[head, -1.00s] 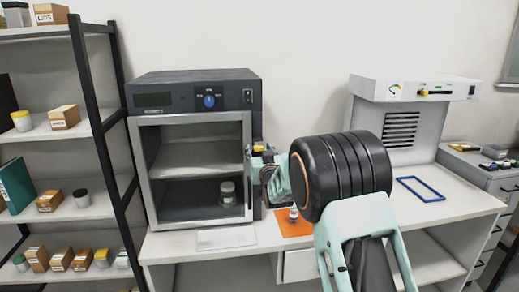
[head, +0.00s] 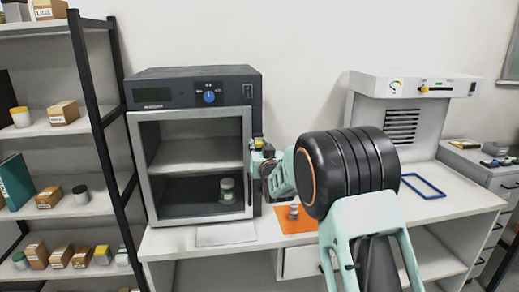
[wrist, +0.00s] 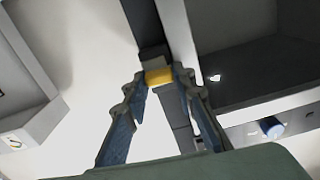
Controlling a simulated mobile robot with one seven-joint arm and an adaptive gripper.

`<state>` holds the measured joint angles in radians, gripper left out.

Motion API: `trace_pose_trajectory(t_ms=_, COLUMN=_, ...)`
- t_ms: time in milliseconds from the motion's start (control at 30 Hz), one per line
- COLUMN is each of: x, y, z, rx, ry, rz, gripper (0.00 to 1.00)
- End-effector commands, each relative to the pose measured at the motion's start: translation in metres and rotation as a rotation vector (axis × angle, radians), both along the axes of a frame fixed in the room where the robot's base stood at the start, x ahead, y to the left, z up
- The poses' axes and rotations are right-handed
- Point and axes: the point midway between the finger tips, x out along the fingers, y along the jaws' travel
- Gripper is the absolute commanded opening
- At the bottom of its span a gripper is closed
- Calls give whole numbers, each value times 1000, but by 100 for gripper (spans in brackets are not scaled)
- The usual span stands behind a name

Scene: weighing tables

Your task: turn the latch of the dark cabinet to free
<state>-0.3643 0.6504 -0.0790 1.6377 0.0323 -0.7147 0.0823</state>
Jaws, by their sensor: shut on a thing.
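The dark cabinet (head: 192,80) stands on the white bench, its framed glass door (head: 246,180) closed at the front. Its small yellow latch (head: 258,142) is at the right edge of the door, largely hidden by my gripper in the head view. In the wrist view the yellow latch (wrist: 159,76) lies between the fingertips. My gripper (wrist: 162,82) is shut on it, one finger on each side. In the head view my gripper (head: 260,151) reaches in from the right. The exact angle of the latch is hard to tell.
A jar (head: 227,190) stands inside the cabinet. A small bottle (head: 294,211) stands on an orange mat (head: 290,226) below my arm. A blue frame (head: 423,187) lies on the bench to the right, before a pale hood (head: 388,88). A shelf rack (head: 98,125) stands at the left.

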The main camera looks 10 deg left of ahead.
Motion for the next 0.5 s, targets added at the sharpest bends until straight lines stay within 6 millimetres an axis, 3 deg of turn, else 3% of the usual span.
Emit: trace_pose_trajectory(t_ms=500, x=1, y=-3, z=-8, rx=408, ry=112, rz=0, gripper=0)
